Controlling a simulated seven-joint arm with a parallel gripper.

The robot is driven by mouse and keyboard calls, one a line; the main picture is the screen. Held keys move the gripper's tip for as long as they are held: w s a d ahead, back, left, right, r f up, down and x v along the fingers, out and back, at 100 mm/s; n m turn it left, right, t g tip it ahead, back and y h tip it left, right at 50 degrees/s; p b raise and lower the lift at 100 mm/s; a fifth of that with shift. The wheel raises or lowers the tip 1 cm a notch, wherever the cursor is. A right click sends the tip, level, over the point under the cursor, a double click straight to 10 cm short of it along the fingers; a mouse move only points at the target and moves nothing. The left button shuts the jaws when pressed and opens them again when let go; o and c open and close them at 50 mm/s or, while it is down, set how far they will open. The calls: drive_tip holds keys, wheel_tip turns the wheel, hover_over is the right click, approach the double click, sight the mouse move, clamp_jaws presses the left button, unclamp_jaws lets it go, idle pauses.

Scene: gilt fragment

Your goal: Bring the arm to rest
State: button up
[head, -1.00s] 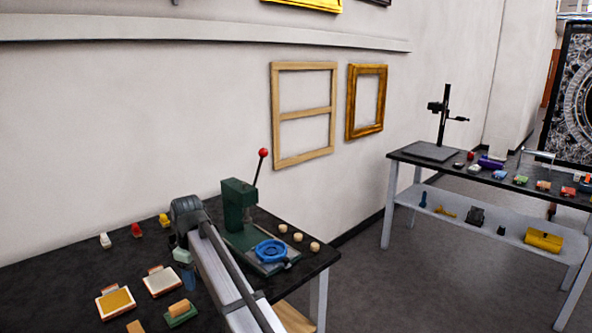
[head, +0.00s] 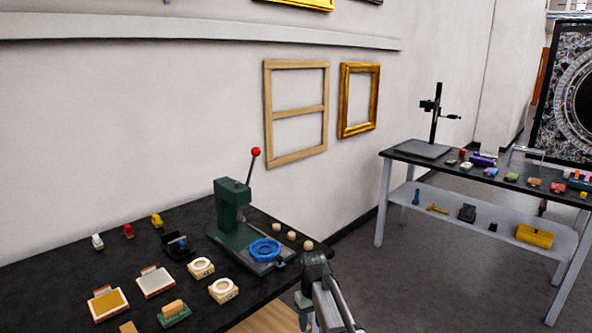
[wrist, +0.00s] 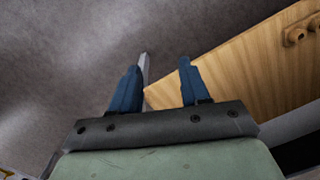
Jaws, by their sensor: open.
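My gripper shows in the wrist view (wrist: 156,88) with its two blue fingers apart and nothing between them. Beyond the fingers are the grey floor and a light wooden panel. In the head view my gripper (head: 304,312) hangs at the right front edge of the black table (head: 60,270), partly hidden by my own arm. It is apart from the things on the table.
A green lever press (head: 236,215) with a blue ring (head: 265,250) stands left of my arm. Two cream round-topped blocks (head: 201,268), pads and small coloured pieces lie farther left. A second table (head: 400,158) stands at right, with open floor (head: 400,285) between.

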drive_tip(key=s+d+f+m+g, duration=0.1)
drive_tip(key=s+d+f, duration=0.3)
drive_tip(key=s+f, duration=0.65)
drive_tip(key=s+d+f+m+g, duration=0.15)
drive_tip(key=s+d+f, duration=0.4)
drive_tip(key=f, duration=0.75)
drive_tip(key=s+d+f+g, duration=0.1)
drive_tip(key=s+f, duration=0.3)
drive_tip(key=s, duration=0.5)
drive_tip(key=s+d+f+m+g, duration=0.1)
drive_tip(key=s+f, duration=0.3)
drive_tip(key=s, duration=0.5)
drive_tip(key=s+d+f+m+g, duration=0.1)
drive_tip(key=s+f, duration=0.3)
drive_tip(key=s, duration=0.6)
